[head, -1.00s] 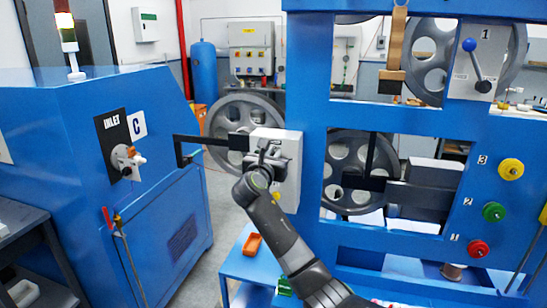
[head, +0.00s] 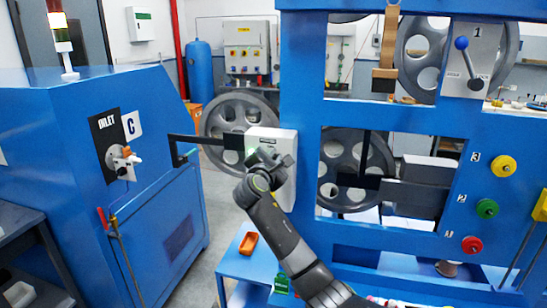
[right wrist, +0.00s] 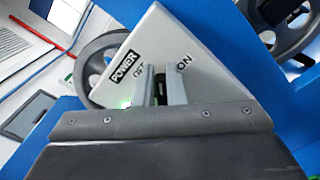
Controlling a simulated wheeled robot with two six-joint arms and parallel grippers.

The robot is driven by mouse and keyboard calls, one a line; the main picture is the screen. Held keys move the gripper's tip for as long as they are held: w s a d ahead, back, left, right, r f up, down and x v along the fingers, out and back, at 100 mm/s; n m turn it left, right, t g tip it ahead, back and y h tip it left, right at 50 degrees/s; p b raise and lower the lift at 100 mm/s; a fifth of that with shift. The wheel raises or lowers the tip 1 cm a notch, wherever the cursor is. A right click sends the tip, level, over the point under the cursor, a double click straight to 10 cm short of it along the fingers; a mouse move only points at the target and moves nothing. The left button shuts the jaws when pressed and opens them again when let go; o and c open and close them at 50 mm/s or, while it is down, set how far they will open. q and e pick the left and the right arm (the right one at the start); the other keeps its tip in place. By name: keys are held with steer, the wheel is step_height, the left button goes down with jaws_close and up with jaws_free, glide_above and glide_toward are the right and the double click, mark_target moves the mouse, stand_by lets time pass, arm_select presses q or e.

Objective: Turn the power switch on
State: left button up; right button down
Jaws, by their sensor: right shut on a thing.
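The power switch box (head: 285,195) is a light grey box on the left post of the blue frame. In the right wrist view its face (right wrist: 165,50) carries a black POWER label, a partly hidden word that seems to read OFF, and ON. My right gripper (head: 268,158) is at the front of the box. In the right wrist view its fingers (right wrist: 160,90) are shut on the dark switch handle (right wrist: 160,80) between the two words; the handle is mostly hidden. A green glow (right wrist: 125,103) shows on the box beside the fingers. My left gripper is not in view.
A blue cabinet (head: 150,225) with an INLET valve (head: 122,160) stands at left. A black bar (head: 205,141) reaches from the cabinet toward the box. Yellow (head: 503,166), green (head: 487,208) and red (head: 472,245) knobs are on the frame at right. An orange tray (head: 249,243) lies below.

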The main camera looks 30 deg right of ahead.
steer(key=shift+s+d+f+m+b, duration=0.1)
steer(key=shift+f+m+b, duration=0.45)
steer(key=shift+m, duration=0.9)
steer(key=shift+s+f+m+b, duration=0.1)
steer(key=shift+f+m+b, duration=0.1)
steer(key=shift+m+b, duration=0.9)
steer(key=shift+d+f+m+b, duration=0.1)
steer(key=shift+f+m+b, duration=0.3)
steer(key=shift+m, duration=1.35)
steer(key=shift+a, duration=0.1)
steer(key=shift+r, duration=0.15)
steer(key=c, duration=1.6)
jaws_free()
steer(key=shift+w, duration=0.1)
steer(key=shift+o, duration=0.6)
steer(key=shift+w+a, duration=0.25)
steer(key=shift+w, duration=0.05)
steer(key=b+v, duration=0.4)
steer(key=v, duration=1.3)
steer(key=shift+s+b, duration=0.4)
